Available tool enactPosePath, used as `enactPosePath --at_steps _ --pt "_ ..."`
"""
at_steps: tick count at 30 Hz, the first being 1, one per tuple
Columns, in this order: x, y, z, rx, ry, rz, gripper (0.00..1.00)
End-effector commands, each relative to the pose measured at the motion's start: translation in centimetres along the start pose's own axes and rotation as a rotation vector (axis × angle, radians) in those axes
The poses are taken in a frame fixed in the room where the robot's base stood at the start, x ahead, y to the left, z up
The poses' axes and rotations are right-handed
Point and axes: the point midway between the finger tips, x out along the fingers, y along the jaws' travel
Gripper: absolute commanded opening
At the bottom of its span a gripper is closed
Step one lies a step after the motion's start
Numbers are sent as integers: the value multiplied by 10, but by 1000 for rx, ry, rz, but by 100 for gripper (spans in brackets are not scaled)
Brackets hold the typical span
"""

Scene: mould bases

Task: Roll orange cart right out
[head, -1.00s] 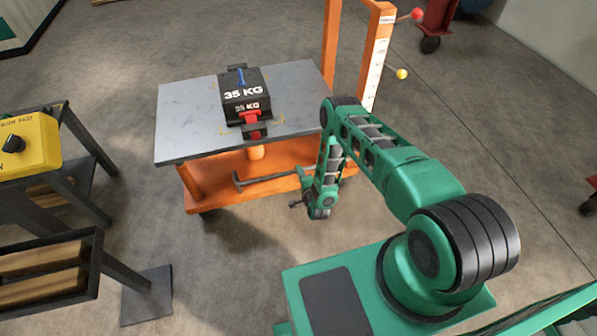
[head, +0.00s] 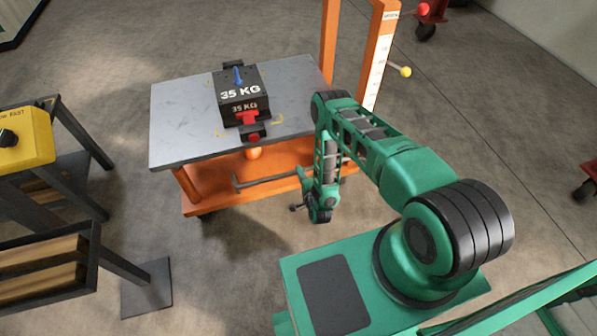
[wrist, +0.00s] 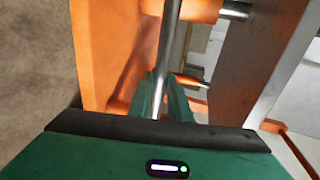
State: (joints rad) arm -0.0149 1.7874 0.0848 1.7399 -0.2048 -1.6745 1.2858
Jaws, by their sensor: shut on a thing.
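The orange cart (head: 196,203) has a grey top plate (head: 180,112) and stands in front of me, left of my arm. A grey metal bar (head: 268,181) runs along its near side below the top. My gripper (head: 308,208) is low at the cart's near right corner; its fingertips are hard to make out in the head view. In the wrist view my gripper (wrist: 163,105) is shut on a metal bar (wrist: 170,45) beside orange cart parts (wrist: 105,50). The exact contact is partly hidden by the gripper body.
A black 35 KG block (head: 240,95) with a red catch sits on the cart top. An orange upright frame (head: 376,55) rises at the cart's right. A yellow control box (head: 25,138) and dark stands crowd the left. Open floor (head: 480,120) lies to the right.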

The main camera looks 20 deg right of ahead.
Motion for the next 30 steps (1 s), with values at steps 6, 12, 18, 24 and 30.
enactPosePath --at_steps 6,12,18,24,30 --pt "-3 7 1 -1 -3 16 0" --pt "-4 7 1 -1 -3 14 0" --pt "-17 11 1 0 -4 18 0" --pt "-29 15 1 0 -4 20 0" --pt "-39 18 1 -1 -5 18 0"
